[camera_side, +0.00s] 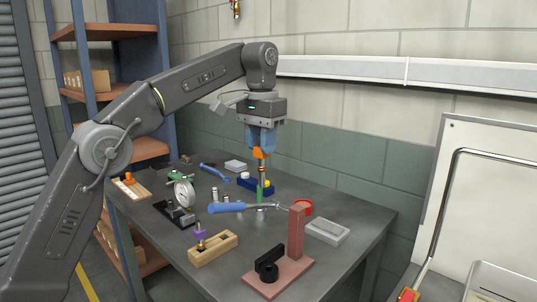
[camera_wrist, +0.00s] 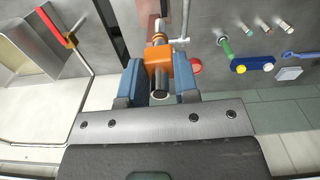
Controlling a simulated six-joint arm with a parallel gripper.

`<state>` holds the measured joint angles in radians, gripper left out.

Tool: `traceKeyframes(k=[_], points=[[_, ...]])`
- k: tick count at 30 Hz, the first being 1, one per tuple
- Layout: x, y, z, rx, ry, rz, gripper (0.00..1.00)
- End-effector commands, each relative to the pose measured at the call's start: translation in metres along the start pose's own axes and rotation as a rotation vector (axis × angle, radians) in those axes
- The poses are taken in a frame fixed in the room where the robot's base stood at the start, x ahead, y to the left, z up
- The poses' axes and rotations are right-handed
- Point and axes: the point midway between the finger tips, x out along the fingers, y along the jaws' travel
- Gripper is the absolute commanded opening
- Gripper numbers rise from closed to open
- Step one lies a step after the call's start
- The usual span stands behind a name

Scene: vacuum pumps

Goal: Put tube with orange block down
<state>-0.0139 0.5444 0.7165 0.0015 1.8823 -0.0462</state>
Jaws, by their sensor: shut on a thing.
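My gripper (camera_side: 260,146) is above the middle of the grey table, pointing down. Its blue fingers are shut on the orange block (camera_wrist: 158,62). The orange block also shows between the fingertips in the side view (camera_side: 259,153). The tube's dark, round end (camera_wrist: 159,88) sticks out of the block toward the wrist camera. In the side view the tube (camera_side: 261,171) hangs below the block, roughly upright. Its lower end is hard to separate from the tools behind it, so I cannot tell whether it touches anything.
A wooden block (camera_side: 213,249) is at front left. The table's right corner (camera_side: 375,215) is clear.

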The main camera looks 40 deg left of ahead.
Motion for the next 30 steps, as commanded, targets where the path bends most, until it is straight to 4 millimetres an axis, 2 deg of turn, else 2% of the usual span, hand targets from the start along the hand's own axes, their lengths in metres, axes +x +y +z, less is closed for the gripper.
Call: traceKeyframes(k=[12, 20, 30], points=[[0.000, -0.111, -0.015, -0.231, 0.001, 0.000, 0.00], [0.000, -0.167, -0.013, -0.345, 0.001, 0.000, 0.00], [0.034, -0.161, -0.012, -0.334, -0.003, 0.000, 0.00]])
